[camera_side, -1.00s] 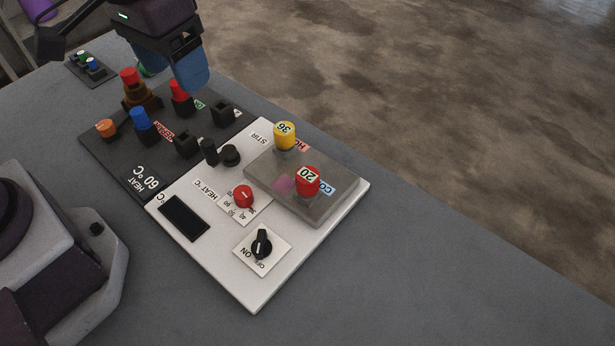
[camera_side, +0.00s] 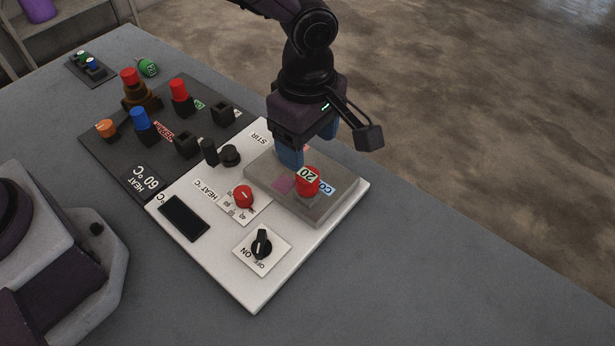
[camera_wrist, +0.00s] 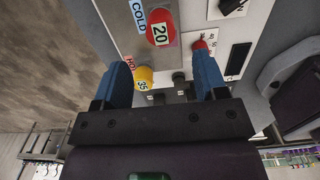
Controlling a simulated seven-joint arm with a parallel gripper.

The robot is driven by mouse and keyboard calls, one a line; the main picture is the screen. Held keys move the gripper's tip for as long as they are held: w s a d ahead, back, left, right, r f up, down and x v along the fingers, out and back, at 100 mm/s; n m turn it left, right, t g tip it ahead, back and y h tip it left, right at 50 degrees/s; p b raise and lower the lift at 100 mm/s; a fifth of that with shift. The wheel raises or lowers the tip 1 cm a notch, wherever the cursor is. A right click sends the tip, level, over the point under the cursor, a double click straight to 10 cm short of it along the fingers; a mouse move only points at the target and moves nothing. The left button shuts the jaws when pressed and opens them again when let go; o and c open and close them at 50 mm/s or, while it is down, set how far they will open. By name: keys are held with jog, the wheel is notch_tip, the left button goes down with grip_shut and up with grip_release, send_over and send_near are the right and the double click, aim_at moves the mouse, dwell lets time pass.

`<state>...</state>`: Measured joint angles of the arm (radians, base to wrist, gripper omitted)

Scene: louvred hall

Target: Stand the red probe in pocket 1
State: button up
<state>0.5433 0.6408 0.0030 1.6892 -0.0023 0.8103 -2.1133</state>
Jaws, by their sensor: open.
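Several red-topped pieces show in the side view, and I cannot tell for sure which is the red probe. One red-topped piece (camera_side: 179,91) stands in a black holder on the dark panel. Another red cap (camera_side: 129,75) sits on a brown stepped base. A red cap marked 20 (camera_side: 308,180) stands on the grey plate by the COLD label. Black square sockets (camera_side: 223,113) are on the panel; no pocket number is readable. My gripper (camera_side: 306,150) is open above the plate's HOT end. In the wrist view a yellow cap (camera_wrist: 144,77) shows between its blue fingers (camera_wrist: 158,62).
The white heater unit (camera_side: 216,262) carries a red dial (camera_side: 243,196) and a black switch (camera_side: 262,243). A blue-topped piece (camera_side: 140,120) and an orange cap (camera_side: 106,128) stand on the panel. A green cylinder (camera_side: 148,67) lies behind it. The table's right front is clear.

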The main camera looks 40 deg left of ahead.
aim_at(307, 175)
notch_tip(307, 175, down, 9)
jog(key=shift+r, duration=0.1)
dwell(0.4)
dwell(0.4)
grip_shut()
